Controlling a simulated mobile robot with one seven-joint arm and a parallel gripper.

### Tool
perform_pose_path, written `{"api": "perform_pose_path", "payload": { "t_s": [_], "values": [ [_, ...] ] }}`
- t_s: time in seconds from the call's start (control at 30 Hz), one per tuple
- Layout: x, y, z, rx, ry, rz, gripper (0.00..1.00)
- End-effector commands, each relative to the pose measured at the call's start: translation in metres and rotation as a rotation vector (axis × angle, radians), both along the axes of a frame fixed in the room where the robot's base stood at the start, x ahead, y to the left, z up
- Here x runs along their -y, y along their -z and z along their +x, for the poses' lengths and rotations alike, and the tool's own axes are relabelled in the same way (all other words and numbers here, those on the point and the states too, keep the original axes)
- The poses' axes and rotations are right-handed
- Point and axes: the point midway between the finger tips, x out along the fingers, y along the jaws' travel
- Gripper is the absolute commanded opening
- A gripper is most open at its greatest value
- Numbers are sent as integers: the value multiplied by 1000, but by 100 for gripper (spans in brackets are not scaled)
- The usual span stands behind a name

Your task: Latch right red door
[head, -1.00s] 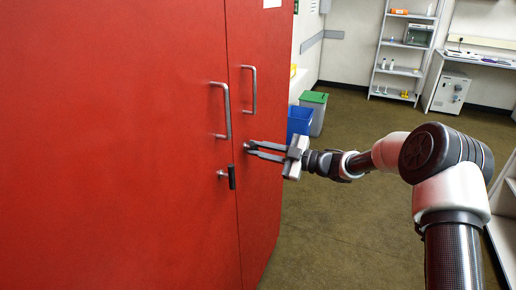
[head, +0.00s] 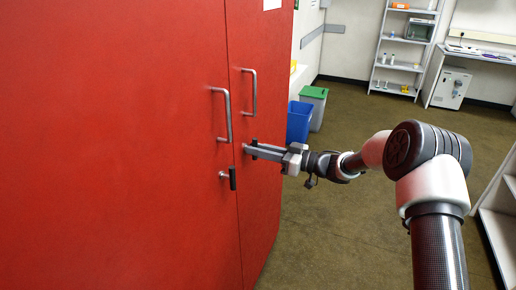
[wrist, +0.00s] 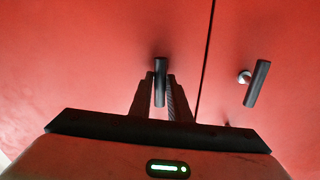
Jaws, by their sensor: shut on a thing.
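The right red door (head: 262,190) is flush beside the left red door (head: 120,150), with a thin dark seam between them. My gripper (head: 250,149) reaches the right door from the right and is shut on its black latch handle (wrist: 160,80). In the wrist view the gripper (wrist: 160,98) has one finger on each side of this handle, which stands about upright there. In the head view the fingers hide most of the handle. The left door's black latch handle (head: 232,177) hangs upright on a silver knob; it also shows in the wrist view (wrist: 257,83).
Silver pull handles (head: 225,115) and (head: 250,92) stick out above the latches. A blue bin (head: 299,121) and a green-lidded bin (head: 315,104) stand behind the cabinet. Open floor (head: 335,225) lies right of the doors; a white shelf (head: 495,215) is at the right edge.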

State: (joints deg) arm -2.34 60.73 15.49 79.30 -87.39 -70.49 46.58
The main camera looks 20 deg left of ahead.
Motion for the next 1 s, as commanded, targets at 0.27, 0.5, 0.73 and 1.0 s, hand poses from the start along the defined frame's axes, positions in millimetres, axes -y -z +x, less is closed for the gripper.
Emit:
{"api": "perform_pose_path", "payload": {
  "t_s": [0.27, 0.5, 0.73, 1.0],
  "values": [
    [0, 1, 0, -70, 0, 5, 0],
    [0, 1, 0, -79, 0, 5, 0],
    [0, 2, -1, -79, 0, 4, 23],
    [0, 1, 0, -76, 0, 5, 30]
  ]
}}
